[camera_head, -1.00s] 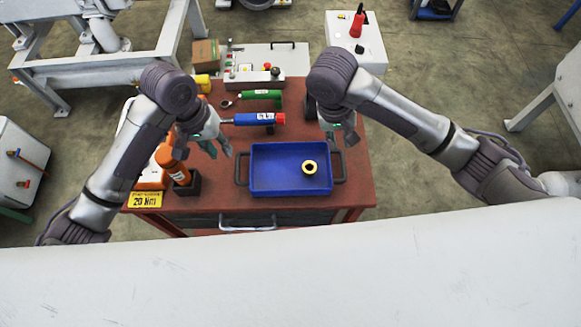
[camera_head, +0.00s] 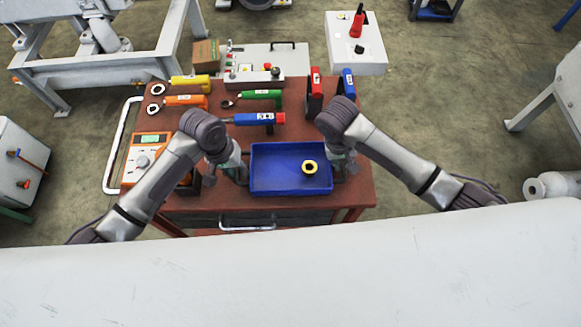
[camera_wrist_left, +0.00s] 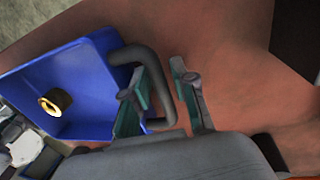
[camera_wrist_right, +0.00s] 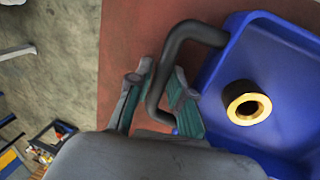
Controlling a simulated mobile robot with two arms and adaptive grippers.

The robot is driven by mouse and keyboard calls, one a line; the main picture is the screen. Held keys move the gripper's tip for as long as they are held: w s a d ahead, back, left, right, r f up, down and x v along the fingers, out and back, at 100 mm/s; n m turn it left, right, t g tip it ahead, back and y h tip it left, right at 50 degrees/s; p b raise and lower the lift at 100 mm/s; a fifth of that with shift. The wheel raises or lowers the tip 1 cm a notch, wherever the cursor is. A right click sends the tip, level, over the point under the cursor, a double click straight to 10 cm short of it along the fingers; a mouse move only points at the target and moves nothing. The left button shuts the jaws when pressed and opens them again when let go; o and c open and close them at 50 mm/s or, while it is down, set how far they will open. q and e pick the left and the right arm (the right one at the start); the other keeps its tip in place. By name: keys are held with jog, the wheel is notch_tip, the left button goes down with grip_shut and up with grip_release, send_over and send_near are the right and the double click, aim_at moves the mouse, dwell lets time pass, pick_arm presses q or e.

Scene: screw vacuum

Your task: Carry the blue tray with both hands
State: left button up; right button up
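The blue tray (camera_head: 270,180) lies flat on the red-brown table, with a yellow ring-shaped part (camera_head: 309,167) inside it toward the right. The tray has a dark handle on each side. My left gripper (camera_head: 238,172) is at the left handle; in the left wrist view the open fingers (camera_wrist_left: 165,100) stand on either side of that handle (camera_wrist_left: 160,75). My right gripper (camera_head: 342,165) is at the right handle; in the right wrist view its open fingers (camera_wrist_right: 155,105) straddle the handle (camera_wrist_right: 172,60). Neither gripper visibly clamps its handle.
A blue-and-red tool (camera_head: 255,118) lies behind the tray, with green (camera_head: 260,95), orange (camera_head: 187,101) and yellow (camera_head: 190,81) tools further back. An orange meter (camera_head: 150,150) stands at the table's left. Red and blue upright holders stand at back right. The front table strip is bare.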

pick_arm(q)
grip_shut()
pick_arm(e)
grip_shut()
pick_arm(q)
jog(key=shift+r, duration=0.1)
pick_arm(e)
jog(key=shift+r, duration=0.1)
